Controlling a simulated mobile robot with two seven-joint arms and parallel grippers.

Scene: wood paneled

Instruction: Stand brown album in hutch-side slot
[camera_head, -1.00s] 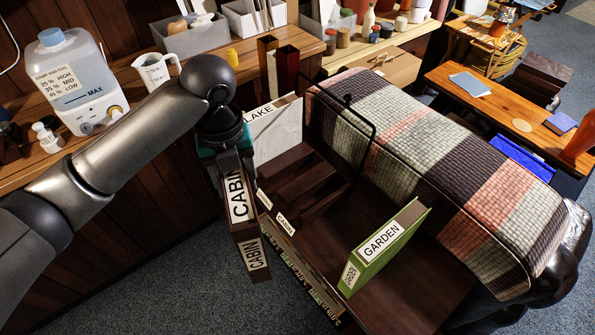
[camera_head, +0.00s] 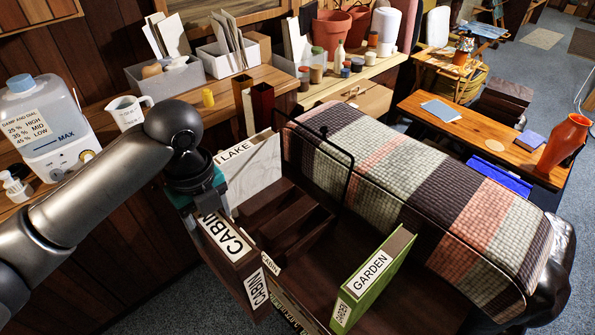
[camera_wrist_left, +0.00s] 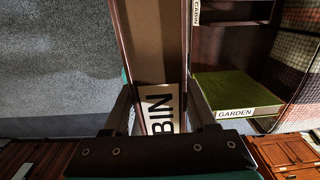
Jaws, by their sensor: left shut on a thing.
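My left gripper (camera_head: 200,195) is shut on the brown album (camera_head: 212,247), which bears CABIN labels. It holds the album at the left side of the dark wooden rack (camera_head: 300,255), overlapping the rack's near-left edge in the head view. I cannot tell whether they touch. The album also shows between the fingers in the left wrist view (camera_wrist_left: 150,45). A small CABIN label (camera_head: 270,264) on the rack edge is partly hidden behind the album. A white LAKE album (camera_head: 255,175) stands at the rack's back. A green GARDEN album (camera_head: 375,280) stands at the right. My right gripper is not in view.
A plaid cushioned bench (camera_head: 400,185) borders the rack on the right, with a thin black metal frame (camera_head: 350,175) between. A humidifier (camera_head: 45,125) and white measuring cup (camera_head: 127,112) stand on the counter behind my left arm. Carpet lies open at the left.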

